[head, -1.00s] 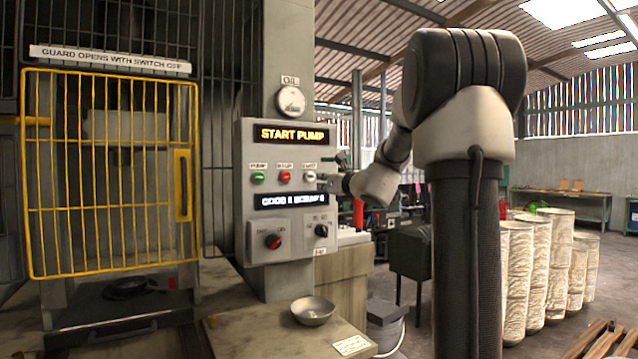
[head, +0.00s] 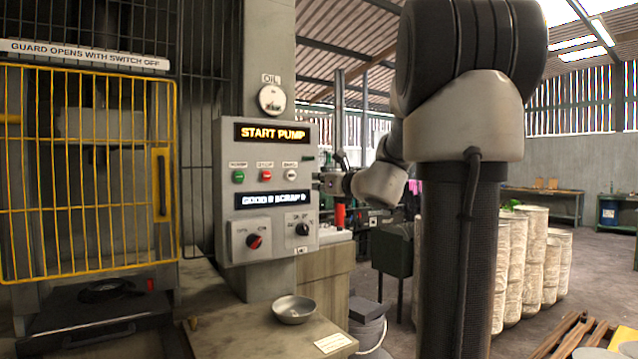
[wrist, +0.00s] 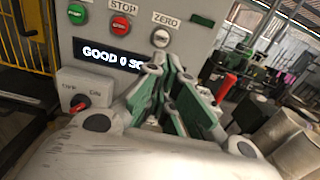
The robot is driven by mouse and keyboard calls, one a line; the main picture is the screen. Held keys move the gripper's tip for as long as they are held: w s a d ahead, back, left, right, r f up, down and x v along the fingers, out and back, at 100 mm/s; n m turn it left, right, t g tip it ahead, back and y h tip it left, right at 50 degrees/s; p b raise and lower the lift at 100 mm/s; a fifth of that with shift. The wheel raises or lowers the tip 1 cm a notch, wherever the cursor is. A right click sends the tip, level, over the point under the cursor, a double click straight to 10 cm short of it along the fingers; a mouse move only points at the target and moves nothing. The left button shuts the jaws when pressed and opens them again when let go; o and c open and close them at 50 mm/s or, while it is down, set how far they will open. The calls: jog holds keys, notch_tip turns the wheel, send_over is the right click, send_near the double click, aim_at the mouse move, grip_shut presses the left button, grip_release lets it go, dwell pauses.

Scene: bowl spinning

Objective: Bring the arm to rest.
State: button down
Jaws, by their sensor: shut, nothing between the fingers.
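My gripper (wrist: 188,95) is shut and empty in the wrist view, its green-padded fingers beside the right part of the control panel (wrist: 105,60). In the head view my gripper (head: 326,182) is small and partly hidden by my own wrist, at the right edge of the grey control panel (head: 225,160). I cannot tell whether the fingertips touch the panel. The upper display (head: 272,133) reads "START PUMP". A green button (head: 238,176), a red button (head: 265,175) and a white button (head: 291,174) sit in a row below it.
A yellow mesh guard (head: 90,190) stands at the left. A metal bowl (head: 293,309) rests on the bench (head: 240,338) below the panel. Tall pale rolls (head: 535,262) and a wooden pallet (head: 570,335) stand at the right. Open floor lies beyond them.

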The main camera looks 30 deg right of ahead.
dwell(0.5)
jog(key=s+a+f+n+g+y, duration=0.2)
jog(key=s+a+f+n+g, duration=0.15)
jog(key=s+f+n, duration=0.35)
jog(key=s+a+f+n+g+y, duration=0.25)
jog(key=s+f+n+g, duration=0.2)
jog(key=f+n, duration=0.5)
jog(key=s+a+f+n+g+h, duration=0.2)
jog(key=s+n, duration=0.7)
jog(key=s, duration=0.1)
jog(key=s+a+f+n+g+h, duration=0.2)
jog(key=s+n+g+h, duration=0.1)
jog(key=s+n, duration=0.7)
jog(key=shift+s+a+f+g, duration=0.15)
jog(key=shift+s+f+g, duration=0.15)
jog(key=shift+f, duration=0.1)
